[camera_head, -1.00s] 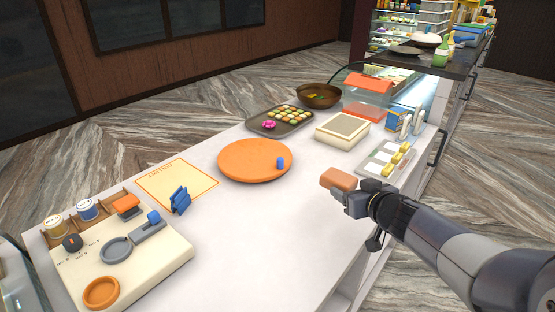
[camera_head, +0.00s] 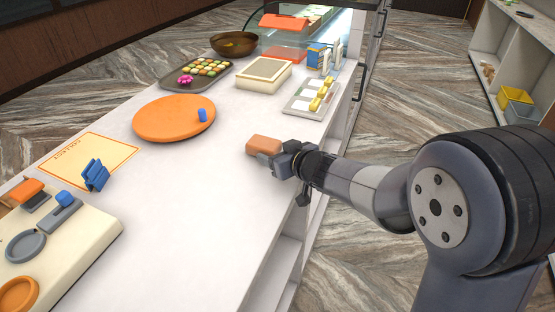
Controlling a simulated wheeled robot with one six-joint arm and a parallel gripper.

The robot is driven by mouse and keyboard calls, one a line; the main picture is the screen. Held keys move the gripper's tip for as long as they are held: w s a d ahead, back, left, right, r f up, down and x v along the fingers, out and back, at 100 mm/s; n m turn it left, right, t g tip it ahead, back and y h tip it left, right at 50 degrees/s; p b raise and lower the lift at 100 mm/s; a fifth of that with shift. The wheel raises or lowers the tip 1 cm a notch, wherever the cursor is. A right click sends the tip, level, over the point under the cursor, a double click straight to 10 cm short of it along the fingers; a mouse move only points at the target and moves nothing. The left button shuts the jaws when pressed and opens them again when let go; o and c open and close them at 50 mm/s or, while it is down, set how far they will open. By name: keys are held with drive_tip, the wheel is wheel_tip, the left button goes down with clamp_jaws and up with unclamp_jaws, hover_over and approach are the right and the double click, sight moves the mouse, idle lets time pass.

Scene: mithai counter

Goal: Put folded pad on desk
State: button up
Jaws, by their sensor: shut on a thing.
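An orange-brown, soft-edged block that looks like the folded pad (camera_head: 264,144) is held in my gripper (camera_head: 268,157). My gripper is shut on its near side, and the fingers hide part of that side. The pad is over the right part of the long white desk (camera_head: 222,185). I cannot tell whether it touches the desk top or is held just above it. The desk surface around it is bare.
A round orange board (camera_head: 165,122) with a small blue piece stands to the left. Behind are a sweets tray (camera_head: 174,84), a cream box (camera_head: 262,76) and a grey tray (camera_head: 299,108) with yellow pieces. A cream board (camera_head: 75,245) lies front left. The middle front is clear.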

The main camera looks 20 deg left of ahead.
drive_tip(key=shift+f, duration=0.3)
drive_tip(key=shift+f, duration=0.15)
drive_tip(key=o, duration=1)
drive_tip(key=shift+o, duration=0.2)
drive_tip(key=shift+r, duration=0.25)
drive_tip(key=shift+s+d+r, duration=0.1)
drive_tip(key=shift+d, duration=0.1)
drive_tip(key=p+v, duration=0.3)
drive_tip(key=v, duration=0.8)
drive_tip(key=shift+s+d, duration=0.2)
